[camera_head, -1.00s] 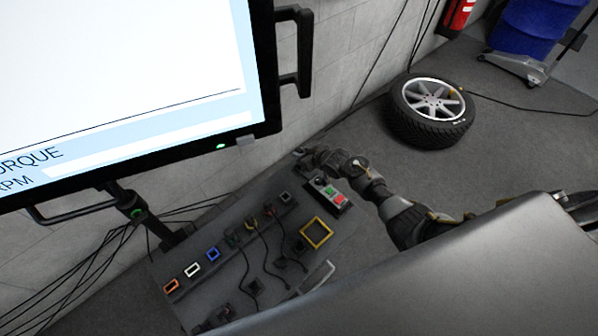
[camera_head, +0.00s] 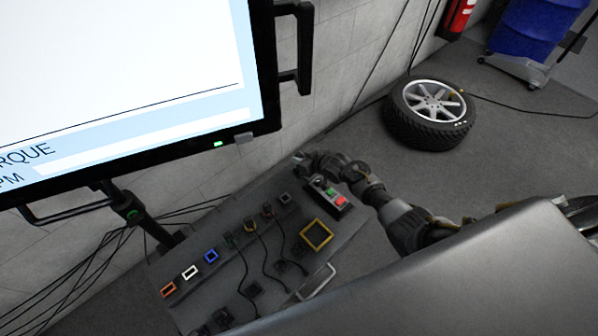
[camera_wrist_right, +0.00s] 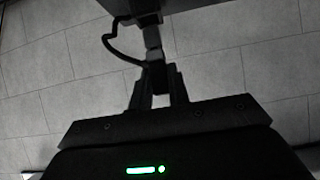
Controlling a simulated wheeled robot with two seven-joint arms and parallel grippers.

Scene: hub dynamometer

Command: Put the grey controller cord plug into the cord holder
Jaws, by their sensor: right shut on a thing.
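My right gripper (camera_head: 304,157) is at the far corner of the grey bench, beside the controller box (camera_head: 328,196) with red and green buttons. In the right wrist view its fingers (camera_wrist_right: 158,82) are shut on a dark plug body, with the grey part of the plug (camera_wrist_right: 152,38) showing beyond the fingertips. A black cord (camera_wrist_right: 110,42) loops from the plug's left side up to a dark edge at the top. I cannot clearly identify the cord holder; whether the plug's far end touches the dark part above it is unclear. My left gripper is not in view.
The bench (camera_head: 225,275) carries orange, white and blue framed sockets (camera_head: 190,271), several black cords and a yellow square frame (camera_head: 316,234). A large monitor (camera_head: 130,80) hangs over the left. A tyre (camera_head: 428,112) lies on the floor behind.

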